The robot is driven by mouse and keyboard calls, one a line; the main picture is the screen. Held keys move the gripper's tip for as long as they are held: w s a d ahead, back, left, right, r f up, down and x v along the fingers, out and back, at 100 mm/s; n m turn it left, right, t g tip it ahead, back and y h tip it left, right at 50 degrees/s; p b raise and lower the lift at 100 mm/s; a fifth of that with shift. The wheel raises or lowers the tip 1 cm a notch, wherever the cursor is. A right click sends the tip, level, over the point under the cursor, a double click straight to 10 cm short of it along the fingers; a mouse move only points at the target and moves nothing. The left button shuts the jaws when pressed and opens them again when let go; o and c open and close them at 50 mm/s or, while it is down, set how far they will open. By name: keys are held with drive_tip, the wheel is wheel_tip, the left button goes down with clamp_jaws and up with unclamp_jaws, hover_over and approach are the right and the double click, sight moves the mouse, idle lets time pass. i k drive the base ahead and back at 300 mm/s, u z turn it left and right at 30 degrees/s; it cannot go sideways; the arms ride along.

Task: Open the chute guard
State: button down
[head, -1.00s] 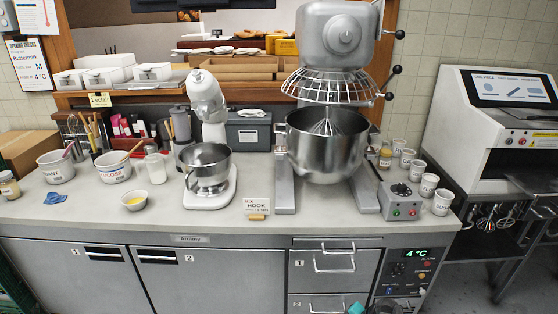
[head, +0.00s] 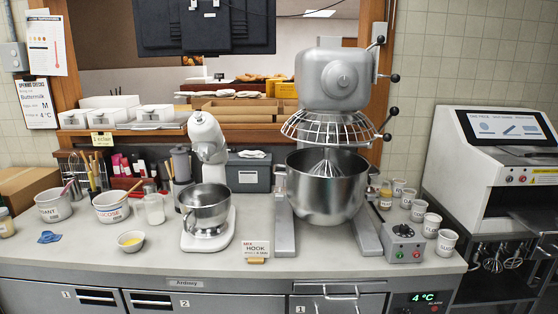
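A large grey stand mixer (head: 338,80) stands on the counter. Its wire guard (head: 328,128) hangs below the mixer head as a flared ring of metal bars, above the steel bowl (head: 327,190). A wire whisk (head: 325,167) reaches from under the guard into the bowl. I see no label that names a chute guard, and cannot tell whether this wire guard is it. Black-knobbed levers (head: 390,111) stick out at the mixer's right side. My gripper is not in view.
A small white mixer (head: 207,150) stands to the left, with a HOOK card (head: 257,248) between the mixers. A machine with a screen (head: 508,127) stands farther right.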

sight(525, 151)
drive_tip(key=z, duration=4.3)
drive_tip(key=i, duration=0.1)
drive_tip(key=u, duration=2.6)
drive_tip(key=i, duration=1.9)
drive_tip(key=z, duration=0.05)
